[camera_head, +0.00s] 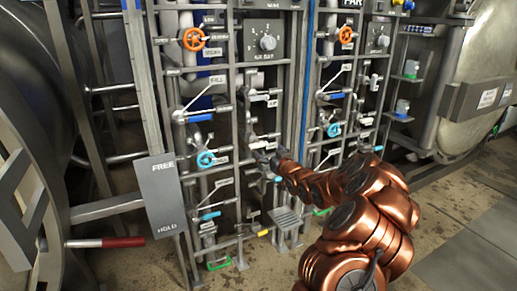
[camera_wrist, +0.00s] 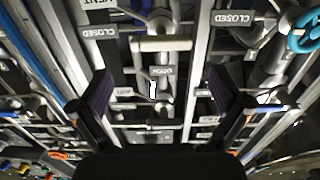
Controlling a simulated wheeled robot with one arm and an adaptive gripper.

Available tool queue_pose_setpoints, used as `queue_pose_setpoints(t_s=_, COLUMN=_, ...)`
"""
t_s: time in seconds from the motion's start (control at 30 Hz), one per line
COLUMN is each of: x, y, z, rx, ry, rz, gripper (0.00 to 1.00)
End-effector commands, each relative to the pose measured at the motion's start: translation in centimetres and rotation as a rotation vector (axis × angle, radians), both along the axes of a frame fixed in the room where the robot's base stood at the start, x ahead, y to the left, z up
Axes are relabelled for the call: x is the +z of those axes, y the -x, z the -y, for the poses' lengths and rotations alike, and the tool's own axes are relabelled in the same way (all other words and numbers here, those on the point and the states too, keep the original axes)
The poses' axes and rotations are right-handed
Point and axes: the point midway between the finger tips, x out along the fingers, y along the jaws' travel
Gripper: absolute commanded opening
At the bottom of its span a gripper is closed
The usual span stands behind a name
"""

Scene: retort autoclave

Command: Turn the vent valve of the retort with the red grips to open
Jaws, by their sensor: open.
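A large grey retort (camera_head: 40,60) stands at the left, with a red grip (camera_head: 122,242) on a bar in front of it. My gripper (camera_head: 264,158) reaches into the pipe panel in the middle; its small tip is hard to make out there. In the wrist view my gripper (camera_wrist: 163,95) is open, with two dark fingers spread wide. Between them show a pipe (camera_wrist: 163,43), an upside-down "OPEN" label (camera_wrist: 162,71) and a small white handle piece (camera_wrist: 154,90). A cut-off label reading "VENT" (camera_wrist: 100,3) lies at the top. I see no contact with the valve.
Orange wheels (camera_head: 193,39), blue wheels (camera_head: 205,160) and several white levers crowd the panel around my gripper. A grey FREE/HOLD plate (camera_head: 163,195) stands at left. A second retort (camera_head: 480,75) is at right. Floor (camera_head: 465,205) is clear at right.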

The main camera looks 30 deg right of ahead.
Motion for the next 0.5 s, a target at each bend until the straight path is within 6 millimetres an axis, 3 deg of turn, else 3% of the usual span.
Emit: queue_pose_setpoints(t_s=0.5, x=-0.1, y=-5.5, z=0.3, rx=0.002, ry=0.003, rz=-0.004, gripper=1.0)
